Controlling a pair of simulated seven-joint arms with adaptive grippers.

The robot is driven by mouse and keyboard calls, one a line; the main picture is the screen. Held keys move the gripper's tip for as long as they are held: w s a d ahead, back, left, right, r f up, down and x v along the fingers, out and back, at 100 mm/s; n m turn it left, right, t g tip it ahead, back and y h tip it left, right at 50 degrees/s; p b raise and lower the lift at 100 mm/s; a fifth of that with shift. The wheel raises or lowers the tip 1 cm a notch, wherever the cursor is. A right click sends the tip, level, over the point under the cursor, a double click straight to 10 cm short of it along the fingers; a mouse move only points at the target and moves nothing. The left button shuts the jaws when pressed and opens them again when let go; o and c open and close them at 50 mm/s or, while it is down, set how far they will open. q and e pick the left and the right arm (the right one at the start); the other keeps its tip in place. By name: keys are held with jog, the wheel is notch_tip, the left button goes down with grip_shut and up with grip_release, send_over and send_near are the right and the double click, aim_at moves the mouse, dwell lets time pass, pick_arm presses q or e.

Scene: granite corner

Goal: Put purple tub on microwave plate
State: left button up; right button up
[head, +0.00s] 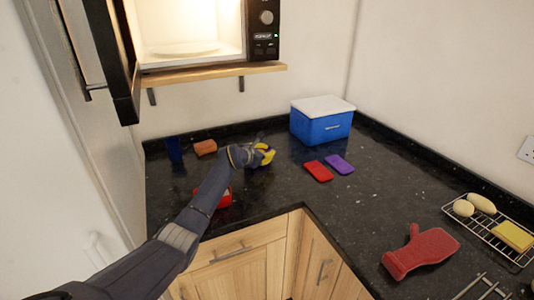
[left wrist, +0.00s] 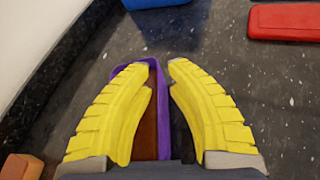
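My left gripper (head: 266,155), with yellow fingers, is low over the counter left of the blue cool box. In the left wrist view the gripper (left wrist: 164,66) is open, its fingertips apart. The purple tub (left wrist: 163,115) is under and between the fingers, with its purple rim and a brown inside showing. One purple wall runs between the fingers; whether they touch it I cannot tell. The fingers hide much of the tub, and the arm and gripper mostly hide it in the head view. The microwave plate (head: 185,48) lies inside the lit, open microwave (head: 262,52). My right gripper is not in view.
The microwave stands on a wooden shelf (head: 215,76); its open door (head: 118,60) juts out left. A blue cool box (head: 322,126), red lid (head: 318,171), purple lid (head: 339,163), orange block (head: 205,147) and red tub (head: 225,198) are on the counter. A red mitt (head: 420,254) lies right.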

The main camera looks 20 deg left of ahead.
pick_arm(q)
jog(key=shift+o, duration=1.1)
jog(key=shift+r, duration=0.1)
